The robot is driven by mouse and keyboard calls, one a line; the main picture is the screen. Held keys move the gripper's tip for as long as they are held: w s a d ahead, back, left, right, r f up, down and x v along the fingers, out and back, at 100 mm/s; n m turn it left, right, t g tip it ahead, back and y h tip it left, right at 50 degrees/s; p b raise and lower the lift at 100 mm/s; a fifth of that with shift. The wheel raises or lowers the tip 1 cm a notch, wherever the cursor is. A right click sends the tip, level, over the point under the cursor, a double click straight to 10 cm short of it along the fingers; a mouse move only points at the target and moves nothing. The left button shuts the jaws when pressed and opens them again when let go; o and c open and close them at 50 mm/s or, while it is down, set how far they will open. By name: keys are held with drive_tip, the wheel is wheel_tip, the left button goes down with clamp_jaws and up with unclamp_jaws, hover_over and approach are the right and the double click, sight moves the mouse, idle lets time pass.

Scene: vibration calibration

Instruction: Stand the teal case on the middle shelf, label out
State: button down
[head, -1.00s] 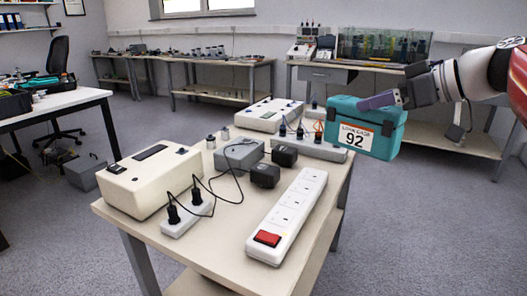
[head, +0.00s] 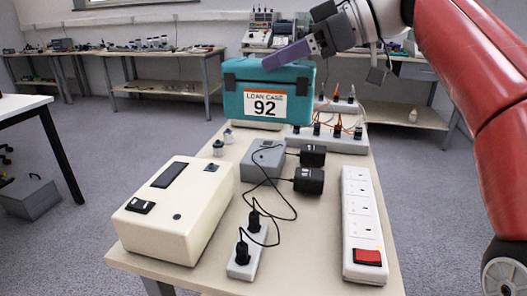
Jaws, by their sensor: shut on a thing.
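The teal case (head: 238,97) hangs in the air above the far end of the near table. Its white label, reading "LOAN CASE 92" with an orange border, faces me. My gripper (head: 288,54) is shut on the case at its top, with a purple finger along the lid; the exact contact is partly hidden. The case looks roughly upright.
The near table (head: 320,268) holds a cream box (head: 175,208), a white power strip (head: 361,218), a grey box (head: 262,160), black adapters (head: 308,180) and cables. Benches (head: 160,86) line the back wall. A white-topped table (head: 20,104) stands at left, with open floor between.

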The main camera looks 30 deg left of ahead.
wheel_tip(320, 180, down, 20)
drive_tip(key=b, duration=0.5)
drive_tip(key=shift+r, duration=0.1)
drive_tip(key=shift+b, duration=0.3)
drive_tip(key=shift+c, duration=2.3)
unclamp_jaws()
